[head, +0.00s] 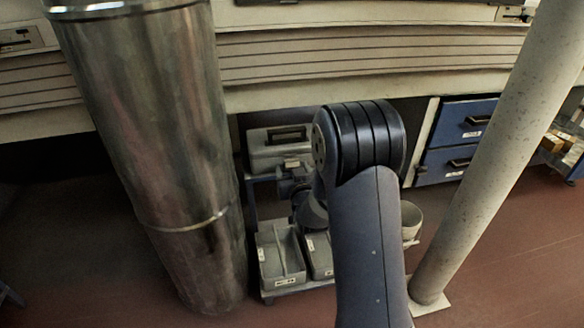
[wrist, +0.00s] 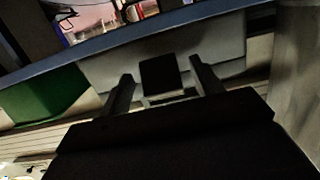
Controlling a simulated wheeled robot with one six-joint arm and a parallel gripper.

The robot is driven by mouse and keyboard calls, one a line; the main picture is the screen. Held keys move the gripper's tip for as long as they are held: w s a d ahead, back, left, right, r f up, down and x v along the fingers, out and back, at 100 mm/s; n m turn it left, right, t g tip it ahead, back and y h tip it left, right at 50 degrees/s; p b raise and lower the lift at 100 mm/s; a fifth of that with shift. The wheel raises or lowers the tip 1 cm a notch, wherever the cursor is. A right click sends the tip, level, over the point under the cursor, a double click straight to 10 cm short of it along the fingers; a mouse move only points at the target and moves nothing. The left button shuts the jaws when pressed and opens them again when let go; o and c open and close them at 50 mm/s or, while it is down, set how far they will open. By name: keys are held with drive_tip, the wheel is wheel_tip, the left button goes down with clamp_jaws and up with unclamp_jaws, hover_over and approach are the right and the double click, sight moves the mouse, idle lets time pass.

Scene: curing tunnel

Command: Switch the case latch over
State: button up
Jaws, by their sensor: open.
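The grey case (head: 280,148) with a dark handle stands on a blue-framed cart in the head view, just behind my arm. Its pale face (wrist: 222,50) fills the middle of the wrist view. A dark square piece on it, which looks like the case latch (wrist: 160,74), sits between the two fingers of my gripper (wrist: 163,84). The fingers are open, one on each side, with gaps visible; I cannot tell whether either touches. In the head view my arm hides the gripper's tips and the latch.
Grey open bins (head: 281,256) sit on the cart's lower shelf. A thick metal duct (head: 150,150) stands left and a pale post (head: 490,150) right. Blue drawers (head: 460,140) are behind. The tunnel's ribbed side (head: 370,52) overhangs the cart. A green object (wrist: 45,100) shows in the wrist view.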

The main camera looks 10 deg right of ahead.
drive_tip(key=s+r+p, duration=0.1)
drive_tip(key=s, duration=0.8)
drive_tip(key=shift+s+r+p, duration=0.15)
drive_tip(key=shift+s+p, duration=0.15)
drive_tip(key=shift+p, duration=0.1)
drive_tip(key=shift+t, duration=0.7)
drive_tip(key=w+b, duration=0.1)
drive_tip(key=w, duration=0.2)
drive_tip(key=w+b, duration=0.2)
drive_tip(key=w, duration=0.1)
drive_tip(key=w+b, duration=0.1)
drive_tip(key=w, duration=0.2)
drive_tip(key=shift+w+f+b, duration=0.15)
drive_tip(key=shift+f+b, duration=0.15)
drive_tip(key=shift+f, duration=0.1)
